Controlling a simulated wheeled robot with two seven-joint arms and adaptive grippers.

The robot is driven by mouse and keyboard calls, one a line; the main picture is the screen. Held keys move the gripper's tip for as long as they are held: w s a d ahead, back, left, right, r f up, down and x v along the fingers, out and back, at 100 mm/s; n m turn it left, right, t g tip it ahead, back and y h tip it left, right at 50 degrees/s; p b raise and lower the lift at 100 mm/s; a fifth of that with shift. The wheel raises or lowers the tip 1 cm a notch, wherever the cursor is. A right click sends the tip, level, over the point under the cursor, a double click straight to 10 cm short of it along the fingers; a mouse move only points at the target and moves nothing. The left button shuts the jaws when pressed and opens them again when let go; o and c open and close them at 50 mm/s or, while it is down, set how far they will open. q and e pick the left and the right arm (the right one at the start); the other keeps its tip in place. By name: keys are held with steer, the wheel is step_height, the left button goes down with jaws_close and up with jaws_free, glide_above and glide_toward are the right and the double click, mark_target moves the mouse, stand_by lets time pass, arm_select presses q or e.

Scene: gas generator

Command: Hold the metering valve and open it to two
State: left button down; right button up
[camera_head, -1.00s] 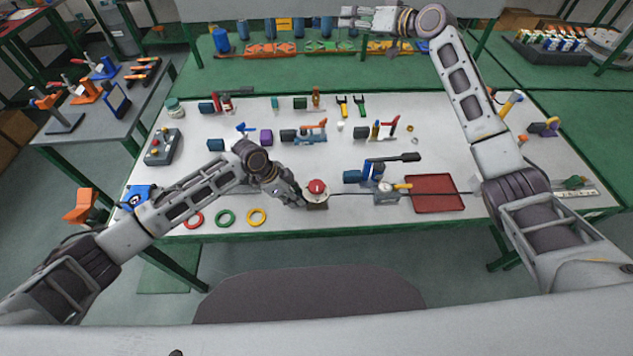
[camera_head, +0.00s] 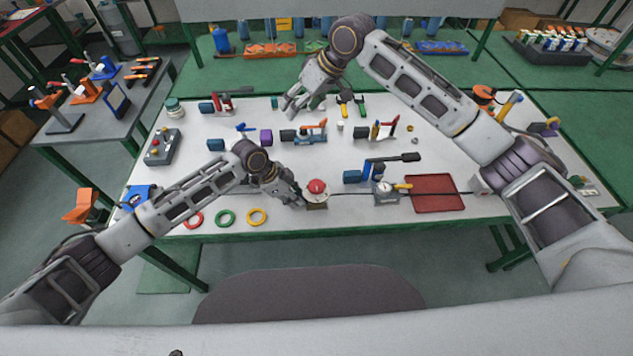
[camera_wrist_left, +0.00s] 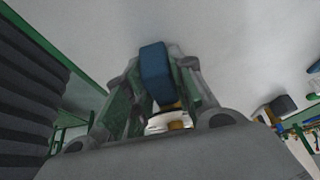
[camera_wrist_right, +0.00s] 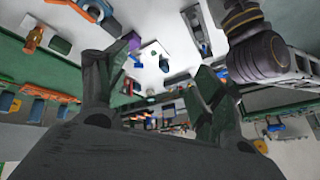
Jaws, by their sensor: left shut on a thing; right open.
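The likely metering valve (camera_head: 317,188) has a red domed knob over a pale round dial on a dark base, near the table's front edge. My left gripper (camera_head: 299,199) is at its left side, low, by the base. In the left wrist view a blue block (camera_wrist_left: 155,72) sits between my left fingers, with a pale round part and a brass-coloured bit (camera_wrist_left: 176,125) below it. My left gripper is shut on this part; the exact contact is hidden. My right gripper (camera_head: 292,108) is open and empty, above the back middle of the table. The dial's marks are too small to read.
A gauge (camera_head: 386,190) with a yellow handle and a red tray (camera_head: 434,193) lie to the right. Several small valves and tools (camera_head: 310,132) stand on the middle and back. A control box (camera_head: 162,147) is at left.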

mark_target(317, 185)
steer(key=s+d+f+n+g+h, duration=0.1)
steer(key=s+f+h, duration=0.4)
steer(key=s, duration=0.6)
steer(key=shift+d+f+g+h, duration=0.4)
steer(key=shift+d+f+g, duration=0.4)
steer(key=shift+d+f, duration=0.5)
steer(key=shift+a+f, duration=0.1)
steer(key=shift+f, duration=0.05)
steer(key=shift+f, duration=5.95)
steer(key=c, duration=1)
